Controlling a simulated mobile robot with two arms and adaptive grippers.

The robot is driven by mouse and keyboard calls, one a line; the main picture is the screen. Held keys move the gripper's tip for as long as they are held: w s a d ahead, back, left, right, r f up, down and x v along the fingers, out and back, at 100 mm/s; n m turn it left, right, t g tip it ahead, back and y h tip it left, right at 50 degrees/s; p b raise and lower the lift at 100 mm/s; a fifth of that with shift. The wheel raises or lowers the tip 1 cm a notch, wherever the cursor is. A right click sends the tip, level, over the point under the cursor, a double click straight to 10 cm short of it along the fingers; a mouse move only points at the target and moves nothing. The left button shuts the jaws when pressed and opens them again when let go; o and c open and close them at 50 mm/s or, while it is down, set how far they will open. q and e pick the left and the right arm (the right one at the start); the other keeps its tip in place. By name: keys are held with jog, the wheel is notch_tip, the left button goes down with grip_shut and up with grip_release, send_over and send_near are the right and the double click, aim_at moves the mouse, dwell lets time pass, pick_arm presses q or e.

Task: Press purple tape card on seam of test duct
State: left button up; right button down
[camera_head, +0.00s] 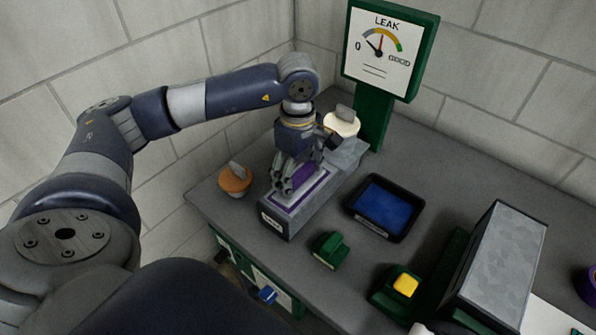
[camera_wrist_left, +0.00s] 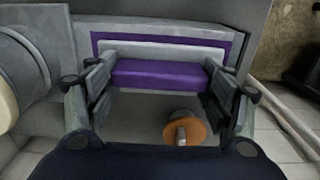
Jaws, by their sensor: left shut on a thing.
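The grey test duct (camera_head: 280,227) lies along the left part of the bench, with a purple-bordered pale strip (camera_head: 312,187) on its top. That border also shows in the left wrist view (camera_wrist_left: 235,48). My left gripper (camera_head: 285,188) points down over the duct top. It is shut on the purple tape card (camera_wrist_left: 158,73), held between its fingers beside the pale strip. I cannot tell whether the card touches the duct. My right gripper is not in view.
An orange disc with a grey handle (camera_head: 235,181) sits left of the duct. A cream disc (camera_head: 342,124) is at its far end. A LEAK gauge (camera_head: 380,48) stands behind. A blue-lined tray (camera_head: 384,207), green block (camera_head: 330,250), yellow button (camera_head: 406,284) and grey box (camera_head: 500,265) are to the right.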

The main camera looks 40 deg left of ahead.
aim_at(298, 171)
pick_arm(q)
jog(key=shift+s, duration=0.15)
jog(key=shift+r+p, duration=0.6)
jog(key=shift+r, duration=0.3)
jog(key=shift+r+p, duration=1.6)
jog(key=shift+r, duration=1.5)
jog(key=shift+f, duration=0.1)
